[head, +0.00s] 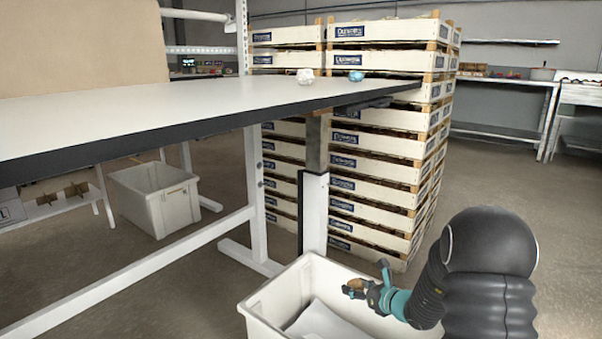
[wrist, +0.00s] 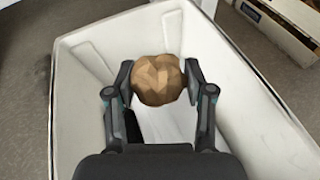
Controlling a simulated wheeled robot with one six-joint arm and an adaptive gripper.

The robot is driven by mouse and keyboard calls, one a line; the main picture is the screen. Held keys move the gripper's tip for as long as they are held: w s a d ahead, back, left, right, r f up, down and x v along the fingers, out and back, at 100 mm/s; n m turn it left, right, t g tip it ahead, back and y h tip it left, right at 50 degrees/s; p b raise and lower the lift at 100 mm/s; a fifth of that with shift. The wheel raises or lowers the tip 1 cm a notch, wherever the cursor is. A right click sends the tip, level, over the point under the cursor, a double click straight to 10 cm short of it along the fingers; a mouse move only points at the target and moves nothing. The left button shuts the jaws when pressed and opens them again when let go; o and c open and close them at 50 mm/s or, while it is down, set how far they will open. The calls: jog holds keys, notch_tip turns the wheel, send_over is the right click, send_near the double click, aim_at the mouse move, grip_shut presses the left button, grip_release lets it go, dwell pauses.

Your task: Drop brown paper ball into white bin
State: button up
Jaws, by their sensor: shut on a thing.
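The brown paper ball (wrist: 158,79) is held between the two fingers of my gripper (wrist: 158,88) in the wrist view. The white bin (wrist: 88,72) lies below it, and the ball shows over the bin's opening. In the head view my gripper (head: 362,288) is above the white bin (head: 272,300) at the lower middle, near its right side. The ball (head: 355,284) shows there only as a small tan patch at the fingertips. A white sheet-like thing (head: 318,322) lies inside the bin.
A white table (head: 150,110) spans the left, with a white paper ball (head: 305,76) and a blue one (head: 356,76) near its far edge. Stacked crates (head: 380,160) stand behind the bin. Another pale bin (head: 155,198) stands under the table.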

jog(key=o, duration=0.9)
jog(key=v, duration=1.2)
